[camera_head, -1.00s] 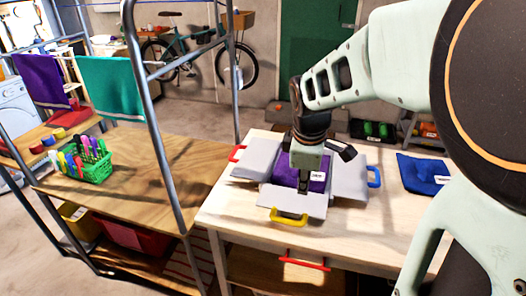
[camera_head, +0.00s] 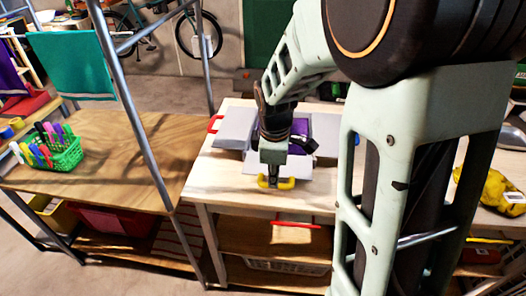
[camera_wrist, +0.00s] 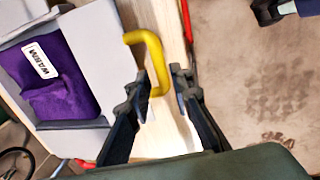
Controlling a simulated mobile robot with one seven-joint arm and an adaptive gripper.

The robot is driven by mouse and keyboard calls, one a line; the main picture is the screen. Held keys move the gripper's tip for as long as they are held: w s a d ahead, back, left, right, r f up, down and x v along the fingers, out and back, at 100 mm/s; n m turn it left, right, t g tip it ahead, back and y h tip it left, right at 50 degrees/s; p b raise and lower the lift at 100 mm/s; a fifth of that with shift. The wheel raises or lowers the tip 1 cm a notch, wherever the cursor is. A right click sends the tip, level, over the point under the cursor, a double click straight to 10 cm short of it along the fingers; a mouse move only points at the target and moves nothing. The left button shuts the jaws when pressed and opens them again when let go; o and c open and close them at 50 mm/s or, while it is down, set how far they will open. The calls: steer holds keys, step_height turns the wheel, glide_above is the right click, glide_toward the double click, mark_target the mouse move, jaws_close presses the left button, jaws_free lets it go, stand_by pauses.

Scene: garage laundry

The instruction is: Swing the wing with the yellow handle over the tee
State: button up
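The folding board lies on the pale table with its grey wings spread. The wing with the yellow handle (camera_wrist: 100,45) lies flat, pointing to the table's front edge. Its yellow handle (camera_head: 287,184) also shows in the wrist view (camera_wrist: 153,50). A folded purple tee (camera_head: 299,128) with a white label lies in the middle of the board, partly behind my arm in the head view. My gripper (camera_head: 271,184) is down at the yellow handle. In the wrist view its fingers (camera_wrist: 161,82) are apart, with the handle's near end between them; contact is unclear.
A red handle (camera_head: 215,124) marks the left wing. My arm hides the board's right side. A rack shelf on the left holds a green basket (camera_head: 64,156) of markers. A yellow bundle (camera_head: 492,190) sits at the right. The floor in front is clear.

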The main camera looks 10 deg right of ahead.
steer(key=shift+w+d+f, duration=0.1)
steer(key=shift+w+f, duration=0.1)
steer(key=shift+f, duration=0.65)
steer(key=shift+w+f, duration=0.15)
steer(key=shift+f, duration=0.7)
jaws_close()
